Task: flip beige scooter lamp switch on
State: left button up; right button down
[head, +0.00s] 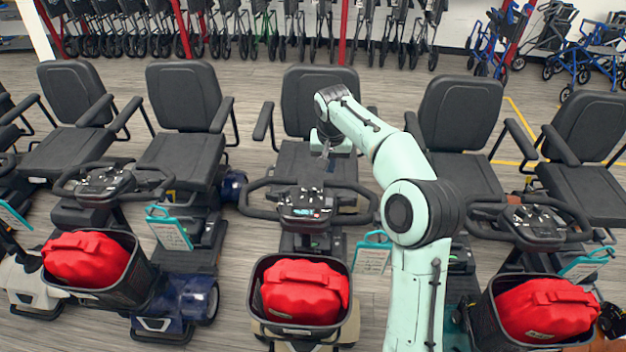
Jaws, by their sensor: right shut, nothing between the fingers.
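The beige scooter (268,328) stands in the middle of the row, with beige bodywork showing below its front basket. Its control panel (306,204) sits between the black handlebars and carries several small knobs and a small lit display. I cannot make out which of these is the lamp switch or how it is set. My right arm reaches in from the bottom right, and my right gripper (326,151) is shut and empty. In the picture it appears above the panel, in front of the scooter's black seat (300,92), apart from the controls. My left gripper is out of view.
Similar scooters stand on both sides, including a blue one (185,295). Red bags (304,291) fill the front baskets (262,278). A teal-edged tag (371,254) hangs beside the middle scooter. Folded walkers (385,30) line the back.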

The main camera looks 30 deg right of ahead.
aim_at(329, 203)
jog(key=f, duration=0.8)
jog(key=f+b, duration=0.1)
jog(key=f, duration=0.3)
jog(key=shift+w+d+f, duration=0.1)
jog(key=shift+d+f, duration=0.1)
jog(key=shift+d, duration=0.15)
jog(key=shift+s+a+f, duration=0.2)
jog(key=shift+s+f, duration=0.1)
jog(key=shift+f, duration=0.25)
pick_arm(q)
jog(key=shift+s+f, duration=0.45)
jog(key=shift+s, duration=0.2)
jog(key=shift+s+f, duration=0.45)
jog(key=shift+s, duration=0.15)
pick_arm(e)
jog(key=shift+w, duration=0.1)
jog(key=shift+f, duration=0.1)
